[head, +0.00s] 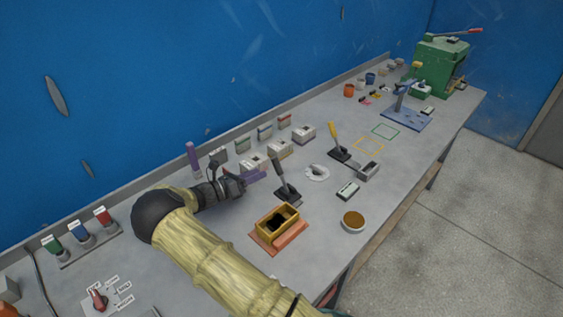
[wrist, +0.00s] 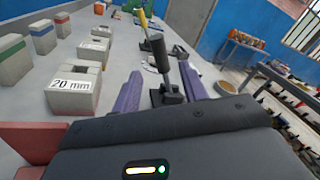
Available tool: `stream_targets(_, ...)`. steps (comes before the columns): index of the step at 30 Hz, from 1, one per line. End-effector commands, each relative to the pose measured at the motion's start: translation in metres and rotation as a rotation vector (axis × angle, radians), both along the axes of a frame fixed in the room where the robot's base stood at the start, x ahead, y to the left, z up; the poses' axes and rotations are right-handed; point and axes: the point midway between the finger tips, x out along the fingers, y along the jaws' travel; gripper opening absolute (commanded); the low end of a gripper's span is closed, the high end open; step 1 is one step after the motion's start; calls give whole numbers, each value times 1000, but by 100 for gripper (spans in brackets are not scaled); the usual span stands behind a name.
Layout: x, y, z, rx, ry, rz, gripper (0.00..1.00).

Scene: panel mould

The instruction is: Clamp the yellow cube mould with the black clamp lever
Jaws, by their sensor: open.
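The yellow cube mould (head: 265,222) is an open box with a dark inside, sitting on an orange plate in the head view. The black clamp lever (head: 277,167) stands tilted on a dark base just behind the mould. My gripper (head: 258,176) is open, with purple fingers, to the left of the lever and close to its handle. In the wrist view the black lever (wrist: 157,52) shows between the two finger lines of my gripper (wrist: 160,88), a little beyond or at the tips. I cannot tell whether they touch.
A second lever with a yellow handle (head: 333,132) stands farther along the bench. Grey blocks with labels, one marked 20 mm (wrist: 75,88), line the wall side. A brown-filled bowl (head: 353,221) is near the front edge.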

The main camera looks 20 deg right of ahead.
Motion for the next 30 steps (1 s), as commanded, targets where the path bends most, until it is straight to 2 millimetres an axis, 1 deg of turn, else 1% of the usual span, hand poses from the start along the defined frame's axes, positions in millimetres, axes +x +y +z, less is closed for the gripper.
stream_targets(1,1,-11,2,-1,1,-4,43)
stream_targets(3,3,-23,2,0,1,-4,43)
stream_targets(12,11,-75,2,-1,1,-3,43)
stream_targets(15,14,-88,2,0,0,-2,43)
stream_targets(18,16,-96,1,1,-1,0,43)
stream_targets(21,16,-100,0,2,-1,0,43)
stream_targets(28,17,-101,0,2,-1,0,43)
stream_targets(29,17,-101,0,2,-1,0,39)
stream_targets(30,17,-101,0,2,-1,0,32)
